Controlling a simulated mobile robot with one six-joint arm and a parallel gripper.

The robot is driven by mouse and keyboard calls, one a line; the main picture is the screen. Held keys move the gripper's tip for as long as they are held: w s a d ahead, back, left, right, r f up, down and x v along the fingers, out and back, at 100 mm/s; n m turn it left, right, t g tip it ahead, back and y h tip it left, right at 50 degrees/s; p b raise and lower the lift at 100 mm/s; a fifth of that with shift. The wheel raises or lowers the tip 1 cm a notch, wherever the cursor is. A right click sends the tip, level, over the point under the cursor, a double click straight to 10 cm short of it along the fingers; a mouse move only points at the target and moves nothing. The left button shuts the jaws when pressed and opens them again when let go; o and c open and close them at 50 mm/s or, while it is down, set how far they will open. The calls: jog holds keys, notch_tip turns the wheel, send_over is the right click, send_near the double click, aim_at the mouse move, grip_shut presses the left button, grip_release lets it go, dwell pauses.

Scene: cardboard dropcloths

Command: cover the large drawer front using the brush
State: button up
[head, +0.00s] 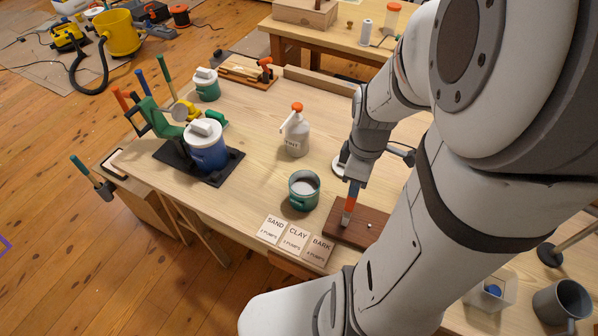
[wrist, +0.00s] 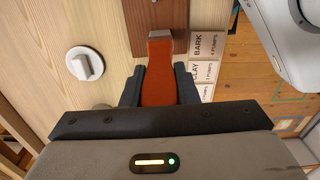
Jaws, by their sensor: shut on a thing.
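My gripper (head: 353,186) points down over the table and is shut on the brush. The brush's orange-red handle (wrist: 160,72) lies between the fingers in the wrist view, and it also shows below the gripper in the head view (head: 349,204). A dark brown wooden panel (head: 385,233), apparently the drawer front, lies flat on the table under the brush, partly hidden by my arm. It also shows at the top of the wrist view (wrist: 155,14). I cannot tell whether the brush tip touches it.
A green mug (head: 304,201) with pale contents stands left of the panel, near the SAND (head: 273,229), CLAY (head: 294,238) and BARK (head: 318,247) cards. A pump bottle (head: 296,137) stands behind. A blue pot (head: 206,152) and upright tools are further left. A round white piece (wrist: 85,64) lies nearby.

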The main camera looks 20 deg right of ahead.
jog(key=s+d, duration=0.4)
jog(key=shift+d, duration=0.4)
jog(key=s+d, duration=0.4)
jog(key=shift+d+f+b, duration=0.2)
jog(key=shift+d+b, duration=0.15)
jog(key=shift+d, duration=0.05)
grip_shut()
jog(key=shift+w+a, duration=4.15)
jog(key=shift+a, duration=0.1)
